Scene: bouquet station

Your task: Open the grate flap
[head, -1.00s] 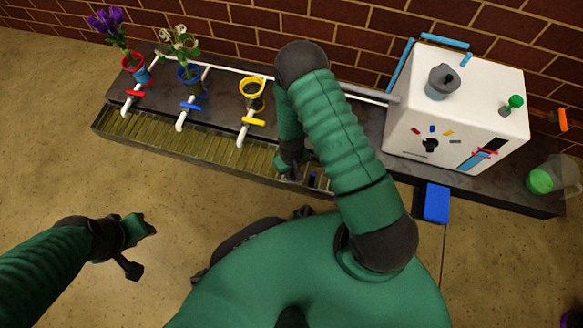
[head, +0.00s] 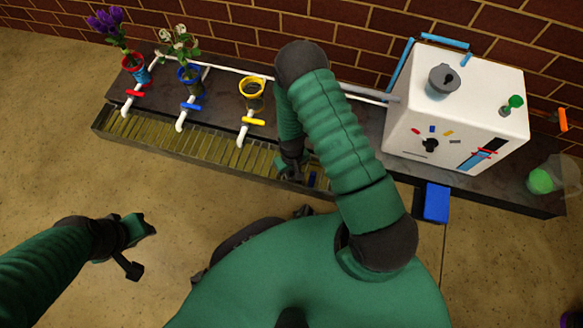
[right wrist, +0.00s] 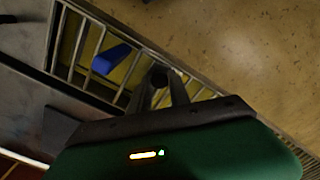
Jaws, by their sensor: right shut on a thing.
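The slatted grate (head: 180,144) runs along the front of the dark counter. My right gripper (head: 290,172) is at its right end, low over the slats and partly hidden by my own arm. In the right wrist view its fingers (right wrist: 159,82) are shut on a dark part at the grate, which I take for the flap; its outline is hard to make out. I cannot tell whether the flap is raised. My left gripper (head: 142,248) is open and empty over the floor.
On the counter are red, blue (head: 190,77) and yellow (head: 251,95) pots, two with flowers, and white pipes with coloured valves. A white machine (head: 458,108) stands at right, with a blue pedal-like block (head: 437,203) below it. The floor at left is clear.

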